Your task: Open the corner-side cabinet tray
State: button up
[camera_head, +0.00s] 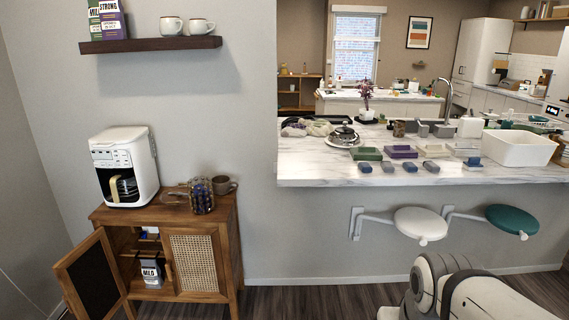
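The wooden cane cabinet (103,219) stands against the wall at the lower left, near the room corner. Its left, corner-side door (90,276) is swung open to the left and shows a dark inner face. Its right door (196,261), with a woven cane panel, is shut. Inside the open side, a shelf or tray level is partly visible in shadow, and I cannot tell whether it slides. A box marked MILD (152,274) stands low in the opening. My gripper is not in view; only white and grey parts of my arm show at the lower right, well away from the cabinet.
A coffee machine (124,166), a jar (201,196) and a brown mug (223,185) stand on the cabinet. A marble counter (310,172) and wall-mounted stools (421,222) are on the right. Bare floor (310,298) lies between the cabinet and my arm.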

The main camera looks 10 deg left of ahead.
aim_at(138, 247)
jog(key=u, duration=0.3)
jog(key=i, duration=1.55)
jog(key=u, duration=1.45)
jog(key=i, duration=1.05)
jog(key=u, duration=1.1)
jog(key=i, duration=0.8)
jog(key=u, duration=0.25)
